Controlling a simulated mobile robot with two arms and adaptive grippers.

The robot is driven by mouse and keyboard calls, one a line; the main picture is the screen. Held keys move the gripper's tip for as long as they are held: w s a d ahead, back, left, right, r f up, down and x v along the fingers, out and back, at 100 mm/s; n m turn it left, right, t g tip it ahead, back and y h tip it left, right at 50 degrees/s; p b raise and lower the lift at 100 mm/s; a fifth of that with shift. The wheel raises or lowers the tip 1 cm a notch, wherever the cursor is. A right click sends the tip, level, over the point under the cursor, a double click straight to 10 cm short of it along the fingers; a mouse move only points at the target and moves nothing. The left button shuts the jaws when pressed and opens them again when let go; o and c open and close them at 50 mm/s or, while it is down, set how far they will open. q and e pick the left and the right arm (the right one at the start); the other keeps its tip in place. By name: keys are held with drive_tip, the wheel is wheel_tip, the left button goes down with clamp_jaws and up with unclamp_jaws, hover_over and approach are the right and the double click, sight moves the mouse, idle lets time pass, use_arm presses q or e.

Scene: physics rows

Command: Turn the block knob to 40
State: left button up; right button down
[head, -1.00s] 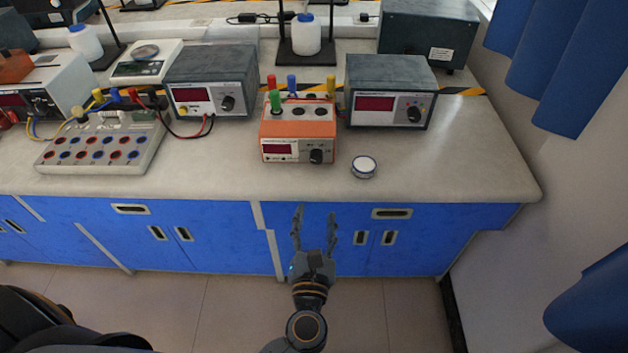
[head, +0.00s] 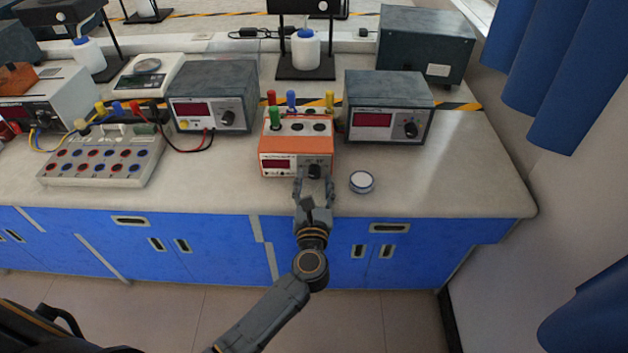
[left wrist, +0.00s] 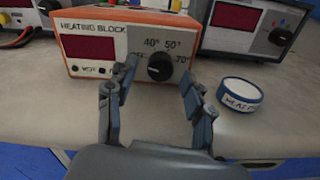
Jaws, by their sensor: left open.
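The orange and white heating block (head: 284,146) stands on the bench, with its label and red display facing front in the left wrist view (left wrist: 89,44). Its black knob (head: 314,171) is on the right of the front panel; in the left wrist view the knob (left wrist: 160,67) sits among the marks 40°, 50° and 70°. Which mark it points to I cannot tell. My left gripper (head: 314,186) is open in front of the knob. In the left wrist view its fingers (left wrist: 155,98) are spread below and to either side of the knob, with nothing between them. My right gripper is not in view.
A small round container with a blue rim (head: 361,182) lies on the bench just right of my left gripper. Grey power units stand at left (head: 213,96) and right (head: 388,107) of the block. Bare bench lies further right.

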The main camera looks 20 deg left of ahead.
use_arm(q)
drive_tip(key=shift+w, duration=0.2)
drive_tip(key=shift+c, duration=0.2)
clamp_jaws()
drive_tip(key=m+p, duration=0.3)
drive_tip(key=shift+r+m, duration=0.15)
drive_tip(key=shift+m, duration=0.25)
drive_tip(key=m+p, duration=0.2)
drive_tip(key=m, duration=0.2)
drive_tip(key=shift+m+p, duration=0.65)
drive_tip(key=shift+m, duration=0.35)
